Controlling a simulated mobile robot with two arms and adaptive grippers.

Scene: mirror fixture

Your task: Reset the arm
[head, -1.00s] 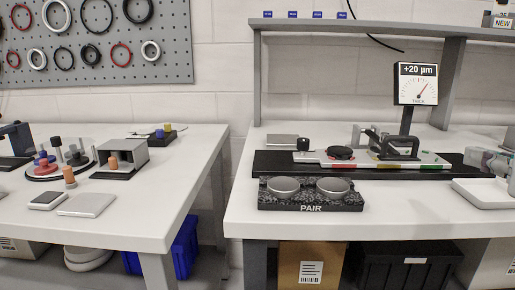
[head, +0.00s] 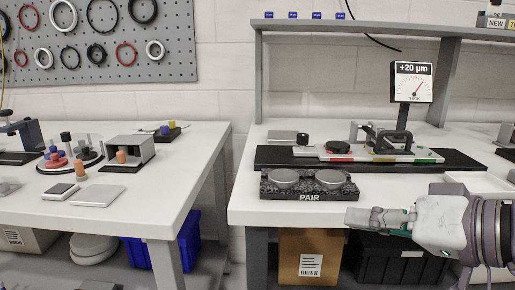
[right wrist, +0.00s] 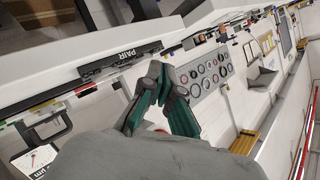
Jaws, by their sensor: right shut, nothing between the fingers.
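My right gripper (head: 352,217) reaches in from the right in the head view, with its fingers pointing left at the front edge of the right bench. It is shut and empty, beside and in front of the black PAIR block (head: 310,196) in the picture, and I see no contact. In the right wrist view its fingers (right wrist: 160,72) with green pads meet at the tips, and the PAIR block (right wrist: 120,57) shows beyond them. My left gripper is out of view.
The right bench (head: 250,205) carries a dark fixture base (head: 270,157) and a dial display (head: 412,82) reading +20 µm. A white tray (head: 476,182) is partly hidden behind my right arm. The left bench (head: 130,215) holds several small items. A gap separates the benches.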

